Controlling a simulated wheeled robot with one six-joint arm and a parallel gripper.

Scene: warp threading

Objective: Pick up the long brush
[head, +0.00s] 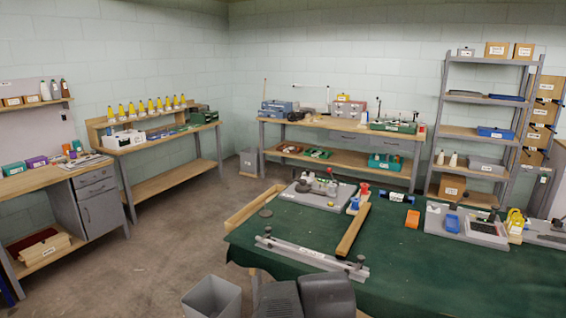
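A long narrow wooden bar (353,230) lies on the green-covered table (440,270), just right of a metal bar with dark knobs (312,256). It may be the long brush, but I cannot make out bristles. No other thing in view is clearly a long brush. Dark grey rounded parts at the bottom edge look like my own arm. My gripper is not in view, so its distance from the wooden bar cannot be told.
A grey fixture (318,192) with dark knobs stands at the table's back left. A grey bin (212,298) stands in front. The table's front right is bare cloth.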

